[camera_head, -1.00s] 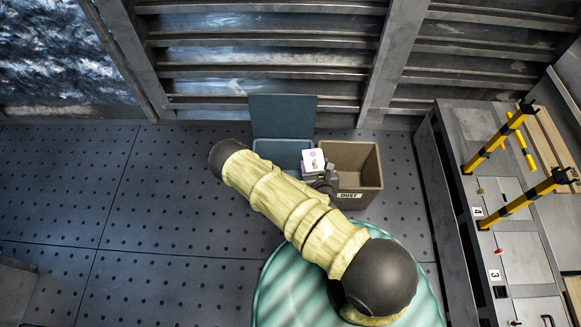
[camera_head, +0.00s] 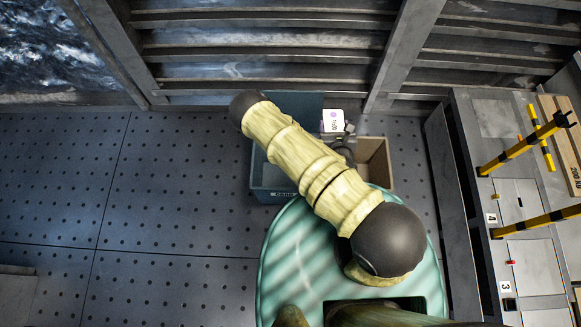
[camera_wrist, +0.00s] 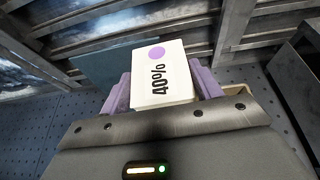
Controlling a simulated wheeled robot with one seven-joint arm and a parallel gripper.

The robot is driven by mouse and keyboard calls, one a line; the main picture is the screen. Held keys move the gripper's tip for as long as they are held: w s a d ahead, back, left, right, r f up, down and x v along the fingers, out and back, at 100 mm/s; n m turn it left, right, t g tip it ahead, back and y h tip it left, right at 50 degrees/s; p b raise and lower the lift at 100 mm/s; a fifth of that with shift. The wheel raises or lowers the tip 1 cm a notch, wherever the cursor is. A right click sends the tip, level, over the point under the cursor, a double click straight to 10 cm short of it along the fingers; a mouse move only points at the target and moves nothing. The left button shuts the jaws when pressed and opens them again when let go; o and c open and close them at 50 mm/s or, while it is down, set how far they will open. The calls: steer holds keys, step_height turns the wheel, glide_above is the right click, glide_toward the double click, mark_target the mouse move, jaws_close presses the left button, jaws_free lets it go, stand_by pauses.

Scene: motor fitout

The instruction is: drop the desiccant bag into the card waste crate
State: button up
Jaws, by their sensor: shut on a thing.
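The desiccant bag (camera_wrist: 162,78) is a white packet with a purple dot and "40%" printed on it. It also shows in the head view (camera_head: 333,121), at the end of my arm. My gripper (camera_wrist: 163,92) is shut on it, with a purple finger on each side. The card waste crate (camera_head: 270,194) is blue-grey, with part of a "CARD" label on its front and a raised panel behind it. My arm covers much of this crate. The bag appears over the back edge area between the two crates, and its height is hard to tell.
A brown crate (camera_head: 379,165) stands to the right of the blue-grey one, partly hidden by my arm. A metal bench (camera_head: 523,260) with yellow-black bars (camera_head: 530,142) is at the right. A slatted wall stands behind.

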steer(key=shift+w, duration=0.15)
steer(key=w+a+f+m+h+b, duration=0.2)
steer(key=w+a+f+b, duration=0.1)
steer(key=f+b, duration=0.65)
steer(key=w+a+f+m+h+b, duration=0.25)
steer(key=f+b, duration=0.35)
steer(key=b, duration=0.6)
steer(key=a+f+m+g+h+b, duration=0.1)
steer(key=a+f+h+b, duration=0.1)
steer(key=a+f+b, duration=0.3)
steer(key=s+a+f+m+g+h+b, duration=0.1)
steer(key=a+f+m+g+h+b, duration=0.1)
steer(key=a+f+b, duration=0.4)
step_height(320, 180, down, 5)
steer(key=b, duration=0.8)
steer(key=shift+s+f+b, duration=0.2)
steer(key=shift+b, duration=0.2)
